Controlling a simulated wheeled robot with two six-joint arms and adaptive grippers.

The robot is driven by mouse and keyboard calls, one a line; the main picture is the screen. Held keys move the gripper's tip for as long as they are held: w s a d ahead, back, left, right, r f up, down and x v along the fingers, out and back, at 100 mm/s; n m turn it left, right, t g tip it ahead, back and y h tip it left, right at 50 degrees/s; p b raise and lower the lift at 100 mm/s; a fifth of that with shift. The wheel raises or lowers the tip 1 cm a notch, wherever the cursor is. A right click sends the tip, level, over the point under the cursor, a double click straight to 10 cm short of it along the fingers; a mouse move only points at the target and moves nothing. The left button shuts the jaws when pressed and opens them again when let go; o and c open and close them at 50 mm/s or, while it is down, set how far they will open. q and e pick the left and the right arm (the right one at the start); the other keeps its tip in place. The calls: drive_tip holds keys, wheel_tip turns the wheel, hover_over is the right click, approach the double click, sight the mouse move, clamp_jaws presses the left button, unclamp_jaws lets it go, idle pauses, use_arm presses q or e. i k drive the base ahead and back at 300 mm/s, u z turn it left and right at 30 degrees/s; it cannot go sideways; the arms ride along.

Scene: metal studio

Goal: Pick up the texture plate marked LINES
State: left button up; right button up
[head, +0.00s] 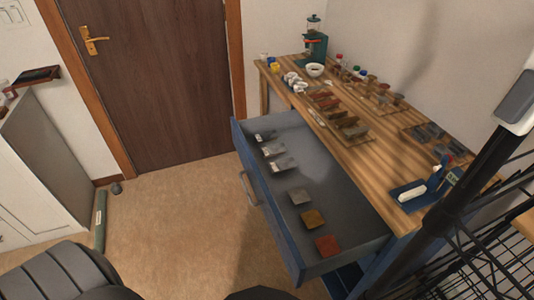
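Several small square plates lie in a row in the open blue drawer (263,205). From back to front they are a dark plate with a pale part (264,136), two greyish-white plates (273,150) (284,165), a grey plate (299,197), an orange-brown plate (312,219) and a red-orange plate (327,245). Any markings are too small to read, so I cannot tell which one says LINES. Neither of my grippers shows in this view.
The wooden workbench (385,180) above the drawer carries rows of sample blocks (345,123), a white bowl (315,70), a green coffee device (314,42) and a blue stand (430,183). A black wire rack (490,260) stands at right. The floor (180,220) left of the drawer is mostly clear.

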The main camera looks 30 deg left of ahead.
sight(279, 148)
drive_tip(key=z, duration=2.55)
drive_tip(key=k, duration=1.5)
drive_tip(key=u, duration=1.85)
drive_tip(key=i, duration=0.45)
drive_tip(key=u, duration=0.05)
